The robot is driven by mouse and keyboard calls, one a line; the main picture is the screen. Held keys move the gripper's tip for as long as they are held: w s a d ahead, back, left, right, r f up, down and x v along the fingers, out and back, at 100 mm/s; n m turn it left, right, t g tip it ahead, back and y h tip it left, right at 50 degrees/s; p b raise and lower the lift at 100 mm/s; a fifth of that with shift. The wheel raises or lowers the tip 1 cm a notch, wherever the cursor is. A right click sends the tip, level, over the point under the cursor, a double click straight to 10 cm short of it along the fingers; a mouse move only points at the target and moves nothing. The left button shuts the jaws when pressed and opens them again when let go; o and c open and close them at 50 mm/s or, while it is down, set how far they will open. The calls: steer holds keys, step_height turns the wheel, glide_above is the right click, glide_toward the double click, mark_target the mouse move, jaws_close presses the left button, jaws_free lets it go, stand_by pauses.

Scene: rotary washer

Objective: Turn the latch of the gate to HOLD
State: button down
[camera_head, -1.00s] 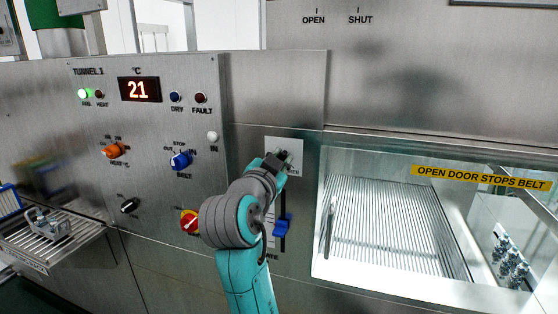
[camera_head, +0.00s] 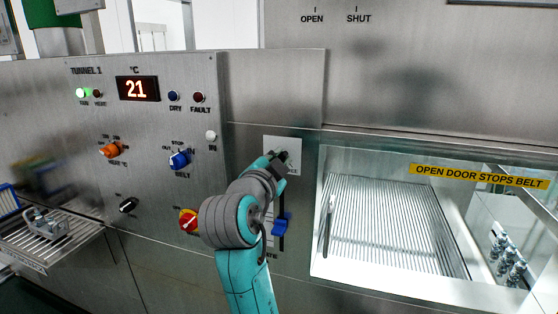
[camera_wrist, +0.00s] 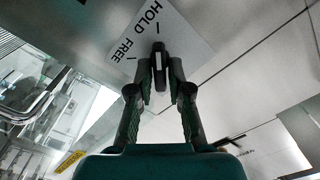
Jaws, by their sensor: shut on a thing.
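The latch (camera_wrist: 160,66) is a dark, narrow handle with a pale stripe, on a white plate (camera_wrist: 180,30) lettered HOLD and FREE. In the wrist view my gripper (camera_wrist: 160,80) has a finger on each side of it and is shut on it. The latch's far end lies just below the HOLD tick, and the FREE tick is off to the left. In the head view my gripper (camera_head: 281,158) is at the small plate (camera_head: 288,144) beside the hatch, covering most of its lettering. The gate itself cannot be told apart here.
A blue handle (camera_head: 281,226) on a vertical slot is just below my wrist. Left is the control panel (camera_head: 150,130) with several knobs and a red-yellow switch (camera_head: 188,220) close to my arm. Right is the glazed hatch (camera_head: 390,220) with a vertical bar handle (camera_head: 328,226).

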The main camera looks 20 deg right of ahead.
steer(key=c, duration=1.2)
jaws_free()
steer(key=v, duration=1.2)
steer(key=shift+f, duration=0.15)
